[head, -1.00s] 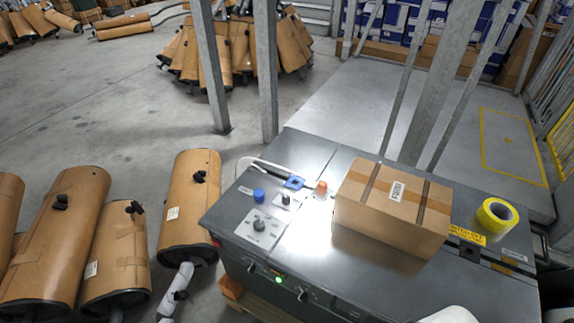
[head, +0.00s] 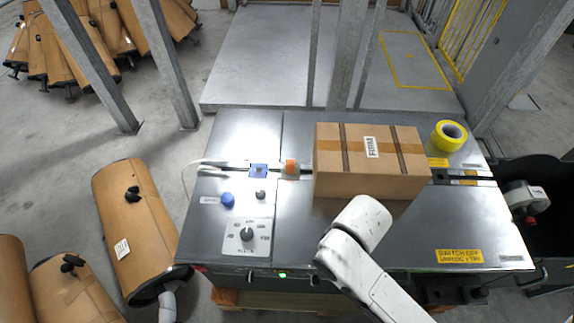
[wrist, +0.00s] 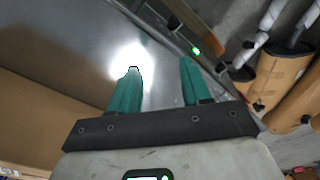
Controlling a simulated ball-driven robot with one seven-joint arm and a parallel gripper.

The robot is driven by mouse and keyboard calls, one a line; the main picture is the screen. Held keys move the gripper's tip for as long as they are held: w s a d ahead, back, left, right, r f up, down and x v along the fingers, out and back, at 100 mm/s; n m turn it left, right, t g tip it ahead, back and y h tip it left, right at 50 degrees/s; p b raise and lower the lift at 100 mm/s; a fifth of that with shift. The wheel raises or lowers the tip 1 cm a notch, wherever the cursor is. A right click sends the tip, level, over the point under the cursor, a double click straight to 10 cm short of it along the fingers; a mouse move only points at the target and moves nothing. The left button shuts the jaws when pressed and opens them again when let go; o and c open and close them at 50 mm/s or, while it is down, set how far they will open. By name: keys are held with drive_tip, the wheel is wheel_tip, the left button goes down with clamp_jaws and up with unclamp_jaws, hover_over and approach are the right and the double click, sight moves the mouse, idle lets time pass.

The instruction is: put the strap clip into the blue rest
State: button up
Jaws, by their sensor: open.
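A small orange piece with a dark end (head: 291,167) lies on the grey machine top, left of the carton; it may be the strap clip, though I cannot tell for sure. Just left of it, a little apart, is a blue square piece with a dark centre (head: 259,170), which looks like the blue rest. My gripper (wrist: 160,66) shows in the wrist view with its two green fingers apart and nothing between them. In the head view my white arm reaches over the machine's front, and the fingers are hidden there. The wrist view shows neither the orange nor the blue piece.
A taped carton (head: 400,180) stands on the machine top (head: 300,225), right of the orange piece. A yellow tape roll (head: 449,135) sits at the back right. A blue button (head: 228,200) and dial plate (head: 247,236) are at the left. Wrapped mufflers (head: 138,230) lie on the floor to the left.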

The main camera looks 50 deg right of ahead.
drive_tip(key=shift+o, duration=1.1)
drive_tip(key=w+a+m+p, duration=0.1)
drive_tip(key=w, duration=0.2)
drive_tip(key=w+a+y, duration=0.1)
drive_tip(key=w, duration=0.3)
drive_tip(key=w+a+m+p, duration=0.1)
drive_tip(key=w, duration=0.2)
drive_tip(key=shift+w+a+r+m+y+p, duration=0.15)
drive_tip(key=shift+w+r+m+y+p, duration=0.05)
drive_tip(key=shift+m+y+p, duration=0.1)
drive_tip(key=w, duration=0.2)
drive_tip(key=w+d+r+m+p, duration=0.1)
drive_tip(key=w, duration=0.2)
drive_tip(key=w+r+m+p, duration=0.1)
drive_tip(key=w, duration=0.2)
drive_tip(key=shift+w+d, duration=0.15)
drive_tip(key=shift+d, duration=0.1)
drive_tip(key=w+d+r+m+p, duration=0.2)
drive_tip(key=w+d+r, duration=0.1)
drive_tip(key=w+d, duration=0.2)
drive_tip(key=m+g+h+p, duration=0.1)
drive_tip(key=m, duration=0.2)
approach(289, 162)
drive_tip(key=shift+a, duration=0.15)
drive_tip(key=shift+f, duration=2.8)
